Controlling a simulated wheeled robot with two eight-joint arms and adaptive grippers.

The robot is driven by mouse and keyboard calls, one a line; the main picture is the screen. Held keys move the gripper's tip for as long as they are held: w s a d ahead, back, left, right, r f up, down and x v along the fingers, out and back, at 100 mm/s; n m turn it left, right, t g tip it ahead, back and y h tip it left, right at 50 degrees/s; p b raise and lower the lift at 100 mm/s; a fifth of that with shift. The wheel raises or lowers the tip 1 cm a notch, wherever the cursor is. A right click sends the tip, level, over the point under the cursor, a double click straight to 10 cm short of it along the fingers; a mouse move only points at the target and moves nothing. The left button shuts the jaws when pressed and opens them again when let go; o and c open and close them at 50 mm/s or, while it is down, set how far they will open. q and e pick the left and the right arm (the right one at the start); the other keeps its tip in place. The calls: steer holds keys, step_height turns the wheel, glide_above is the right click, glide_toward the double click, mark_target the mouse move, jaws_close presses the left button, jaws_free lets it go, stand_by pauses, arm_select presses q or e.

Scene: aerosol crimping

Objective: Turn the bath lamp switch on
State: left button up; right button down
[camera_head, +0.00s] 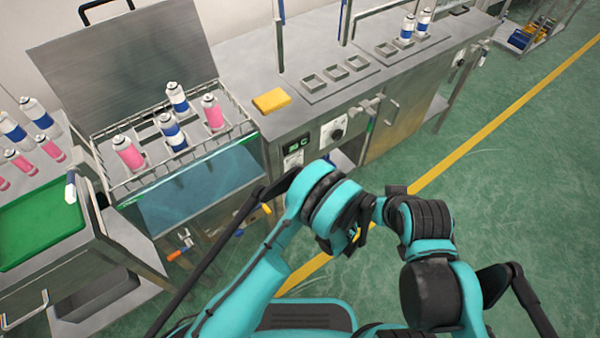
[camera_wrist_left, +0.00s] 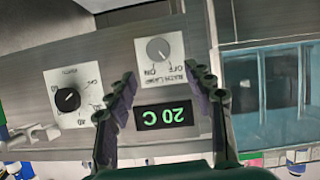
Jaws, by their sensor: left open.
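The bath lamp switch is a round grey knob (camera_wrist_left: 158,49) on a white plate, upside down in the left wrist view, with ON and OFF printed beside it. Its pointer mark appears to lean towards OFF. My left gripper (camera_wrist_left: 159,72) is open and empty. Its two dark fingers straddle the area in front of the plate, one on each side, with the knob just beyond the tips. Contact with the knob is not visible. In the head view my left arm hides the switch and the gripper's fingertips are not clear. My right gripper is not in view.
A green 20 C display (camera_wrist_left: 165,115) sits beside the switch, and a second dial (camera_wrist_left: 68,98) is on the same panel. The water bath (camera_head: 190,190) with a wire rack of cans adjoins it. A yellow block (camera_head: 271,100) lies on the bench top. Green floor is open at right.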

mark_target(296, 166)
arm_select(q)
steer(key=f+b+x, duration=0.1)
steer(key=x, duration=0.6)
steer(key=shift+w+f, duration=0.1)
steer(key=shift+f, duration=0.05)
steer(key=c, duration=1.2)
